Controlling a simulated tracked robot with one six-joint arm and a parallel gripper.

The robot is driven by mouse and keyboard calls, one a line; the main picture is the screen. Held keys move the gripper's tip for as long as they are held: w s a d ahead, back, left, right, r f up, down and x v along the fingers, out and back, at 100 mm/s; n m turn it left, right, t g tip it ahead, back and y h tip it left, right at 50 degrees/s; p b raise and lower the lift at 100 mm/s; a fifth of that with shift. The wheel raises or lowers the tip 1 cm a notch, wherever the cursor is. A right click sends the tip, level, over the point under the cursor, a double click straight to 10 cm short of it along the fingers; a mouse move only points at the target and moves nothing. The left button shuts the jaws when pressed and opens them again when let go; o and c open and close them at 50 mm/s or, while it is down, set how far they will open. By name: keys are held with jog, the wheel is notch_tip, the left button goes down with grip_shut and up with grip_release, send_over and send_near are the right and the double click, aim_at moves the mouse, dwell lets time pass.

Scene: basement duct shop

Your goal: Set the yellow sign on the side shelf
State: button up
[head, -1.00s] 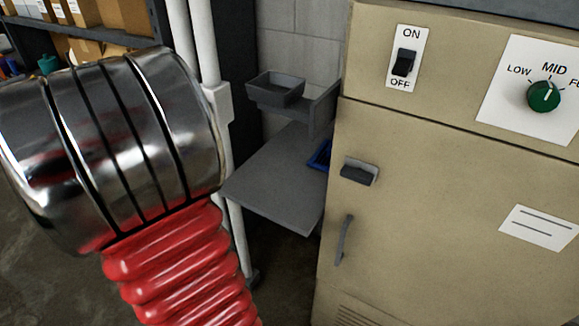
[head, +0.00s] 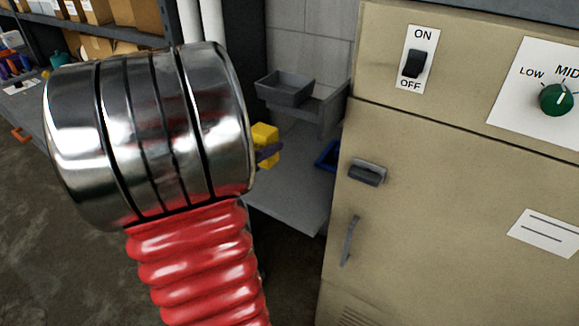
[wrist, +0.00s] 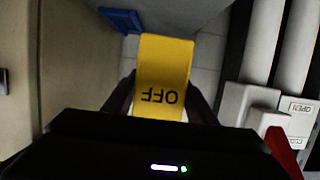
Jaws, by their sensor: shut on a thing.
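The yellow sign (head: 264,132) shows in part in the head view, just right of my shiny metal arm link. In the wrist view the yellow sign (wrist: 165,65) fills the space between the fingers, with "OFF" upside down on it. My gripper (wrist: 162,98) is shut on it, a dark finger on each side. In the head view only a bit of my gripper (head: 268,151) shows; my arm hides the rest. The grey side shelf (head: 290,205) lies beside the beige cabinet, and the sign appears over its back left part. Their height gap cannot be told.
A blue tray (head: 328,156) sits on the shelf by the cabinet, also in the wrist view (wrist: 121,19). A small grey bin (head: 284,88) is above the shelf. The beige cabinet (head: 430,180) bounds the right. White pipes (wrist: 262,40) stand on the other side.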

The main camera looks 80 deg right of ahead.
jog(key=shift+f, duration=2.65)
jog(key=shift+f, duration=2.1)
jog(key=shift+f, duration=0.15)
jog(key=o, duration=1.1)
jog(key=shift+w+a+r, duration=0.3)
jog(key=shift+a+r, duration=0.05)
jog(key=shift+a, duration=0.05)
jog(key=v, duration=1.1)
jog(key=shift+s, duration=0.15)
